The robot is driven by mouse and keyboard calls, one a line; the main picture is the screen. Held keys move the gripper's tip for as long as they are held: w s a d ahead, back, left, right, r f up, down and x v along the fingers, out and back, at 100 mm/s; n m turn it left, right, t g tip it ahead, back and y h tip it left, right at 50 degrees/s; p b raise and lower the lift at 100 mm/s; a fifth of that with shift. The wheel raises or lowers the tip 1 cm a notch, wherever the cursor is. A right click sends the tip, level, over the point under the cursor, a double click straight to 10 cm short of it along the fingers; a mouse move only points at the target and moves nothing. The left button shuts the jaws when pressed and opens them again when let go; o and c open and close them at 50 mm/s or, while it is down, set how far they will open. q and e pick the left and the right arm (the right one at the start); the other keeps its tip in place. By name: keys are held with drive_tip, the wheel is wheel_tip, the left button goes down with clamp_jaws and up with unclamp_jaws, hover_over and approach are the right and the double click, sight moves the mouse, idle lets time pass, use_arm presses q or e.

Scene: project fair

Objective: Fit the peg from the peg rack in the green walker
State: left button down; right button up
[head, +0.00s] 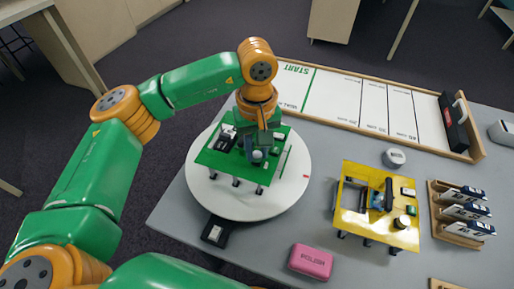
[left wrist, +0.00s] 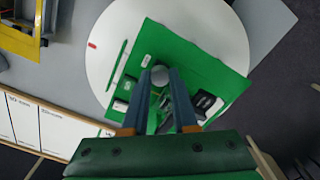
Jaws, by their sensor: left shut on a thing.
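The green walker (head: 222,160), a green plate on short dark legs, stands on a round white turntable (head: 283,200). It also fills the middle of the left wrist view (left wrist: 205,70). My left gripper (head: 262,135) points down over the walker's plate. Its fingers (left wrist: 161,90) are shut on a grey round-ended piece (left wrist: 160,75), which looks like the peg. The fingers hide most of this piece, and I cannot tell whether it touches the walker. I cannot make out the peg rack for certain. My right gripper is not in view.
A yellow walker (head: 355,215) stands to the right. Beside it is a wooden rack (head: 437,217) with several dark-and-white packs. A pink box (head: 311,261) lies in front, a black box (head: 216,231) at the turntable's edge. A white START track (head: 340,95) runs behind.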

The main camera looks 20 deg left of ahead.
use_arm(q)
drive_tip(key=shift+f, duration=0.15)
idle(0.5)
drive_tip(key=c, duration=0.6)
unclamp_jaws()
drive_tip(key=shift+r, duration=0.2)
drive_tip(key=shift+r+p, duration=2.65)
drive_tip(key=shift+r, duration=1.05)
drive_tip(key=shift+f, duration=0.1)
